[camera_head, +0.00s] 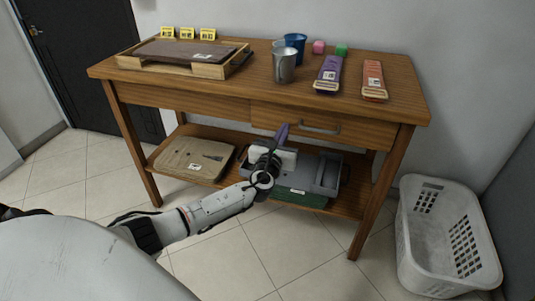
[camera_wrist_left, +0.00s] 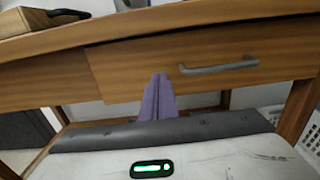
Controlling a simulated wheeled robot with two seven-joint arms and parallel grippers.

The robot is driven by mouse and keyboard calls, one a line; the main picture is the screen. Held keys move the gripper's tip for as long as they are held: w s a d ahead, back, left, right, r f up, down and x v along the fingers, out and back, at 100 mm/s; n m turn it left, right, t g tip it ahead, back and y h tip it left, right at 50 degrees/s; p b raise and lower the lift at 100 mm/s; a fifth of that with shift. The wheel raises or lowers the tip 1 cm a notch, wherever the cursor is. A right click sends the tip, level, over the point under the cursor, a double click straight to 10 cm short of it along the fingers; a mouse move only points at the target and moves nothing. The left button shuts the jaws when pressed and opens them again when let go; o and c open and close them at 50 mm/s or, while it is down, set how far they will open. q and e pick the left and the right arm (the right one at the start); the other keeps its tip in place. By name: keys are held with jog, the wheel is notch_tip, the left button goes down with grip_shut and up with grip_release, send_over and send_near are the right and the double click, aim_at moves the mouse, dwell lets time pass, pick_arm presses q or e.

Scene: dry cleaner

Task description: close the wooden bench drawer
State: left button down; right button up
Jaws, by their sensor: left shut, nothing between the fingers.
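The wooden bench (camera_head: 225,90) stands against the wall, with a drawer in its right half. The drawer front (camera_head: 360,133) has a grey bar handle (camera_head: 319,128) and also shows in the left wrist view (camera_wrist_left: 125,75). The front looks close to the bench frame; whether a small gap is left I cannot tell. My left gripper (camera_head: 283,128) is shut and empty, its purple fingers pointing up at the drawer front's lower left part, left of the handle (camera_wrist_left: 220,67). I cannot tell whether the tips (camera_wrist_left: 160,78) touch the wood. My right gripper is not in view.
The benchtop holds a wooden tray (camera_head: 238,62), a metal cup (camera_head: 285,66), a blue cup (camera_head: 296,42), and purple (camera_head: 328,72) and orange (camera_head: 374,78) brushes. A white basket (camera_head: 430,255) stands right.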

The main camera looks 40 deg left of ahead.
pick_arm(q)
jog(key=p+v, duration=0.1)
jog(key=v, duration=1)
jog(key=s+d+f+n+g+h+p, duration=0.3)
jog(key=s+d+f+n+g+h, duration=0.25)
jog(key=s+d+f+n, duration=0.8)
jog(key=s+d+n+g+h, duration=0.1)
jog(key=s+d+n+h, duration=0.1)
jog(key=s+d+n, duration=0.2)
jog(key=s+d+f+n+g+h, duration=0.1)
jog(key=s+d+n, duration=0.4)
jog(key=s+n, duration=0.5)
jog(key=shift+s+d+f+n+h+p, duration=0.15)
jog(key=shift+d+f+n+h+p, duration=0.25)
jog(key=shift+n, duration=0.65)
jog(key=shift+a+r+g, duration=0.1)
jog(key=shift+a+g, duration=0.1)
jog(key=shift+g, duration=0.05)
